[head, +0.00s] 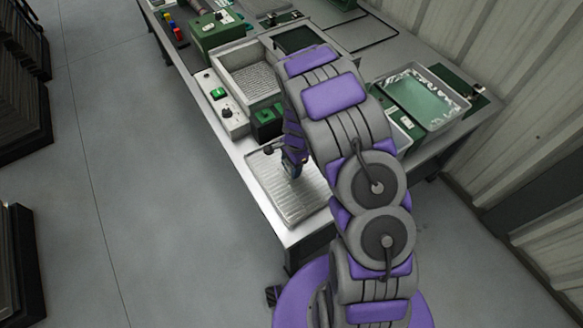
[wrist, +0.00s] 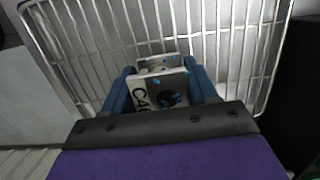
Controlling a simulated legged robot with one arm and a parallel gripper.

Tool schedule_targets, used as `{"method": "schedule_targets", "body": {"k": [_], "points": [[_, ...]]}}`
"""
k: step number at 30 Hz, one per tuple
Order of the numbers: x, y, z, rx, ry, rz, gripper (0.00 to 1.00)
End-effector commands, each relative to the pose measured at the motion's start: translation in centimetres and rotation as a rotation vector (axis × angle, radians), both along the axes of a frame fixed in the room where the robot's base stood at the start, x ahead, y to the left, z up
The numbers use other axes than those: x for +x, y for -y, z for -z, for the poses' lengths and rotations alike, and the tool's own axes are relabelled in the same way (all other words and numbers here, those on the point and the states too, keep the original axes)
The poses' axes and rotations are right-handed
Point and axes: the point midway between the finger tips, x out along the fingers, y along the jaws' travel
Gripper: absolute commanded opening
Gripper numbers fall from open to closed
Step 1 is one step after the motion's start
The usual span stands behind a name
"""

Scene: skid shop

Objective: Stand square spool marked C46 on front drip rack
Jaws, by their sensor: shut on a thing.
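The square spool (wrist: 158,88) is pale grey with blue specks and a dark central hole. Its near face carries dark lettering that reads about C46, partly cut off. My gripper (wrist: 160,90) is shut on it, with a blue finger on each side. The front drip rack (head: 286,190) is a ribbed metal tray at the bench's near end. Its wire bars (wrist: 215,50) fill the wrist view behind and around the spool. In the head view my gripper (head: 292,168) is over the rack, and the spool is mostly hidden. I cannot tell whether the spool touches the bars.
A dark green block (head: 267,122) and a control strip with a green switch (head: 219,94) stand just behind the rack. A white-rimmed basin (head: 240,62) lies beyond them. A tray of green liquid (head: 423,97) is at right. The floor (head: 130,180) at left is clear.

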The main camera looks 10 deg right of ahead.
Motion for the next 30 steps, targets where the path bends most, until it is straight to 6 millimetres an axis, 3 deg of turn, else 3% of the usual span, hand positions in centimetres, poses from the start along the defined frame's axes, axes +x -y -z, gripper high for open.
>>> {"method": "schedule_targets", "body": {"k": [2, 11, 12, 19, 30], "points": [[-0.03, 0.01, 0.9, 0.001, 0.0, 0.0, 0.36], [-0.03, 0.34, 0.88, 0.004, 0.001, 0.0, 0.36], [-0.03, 0.36, 0.89, 0.004, 0.001, 0.0, 0.61], [-0.03, 0.18, 0.87, 0.002, 0.0, 0.0, 0.83], [0.0, 0.21, 0.53, 0.003, 0.001, 0.0, 0.83]]}}
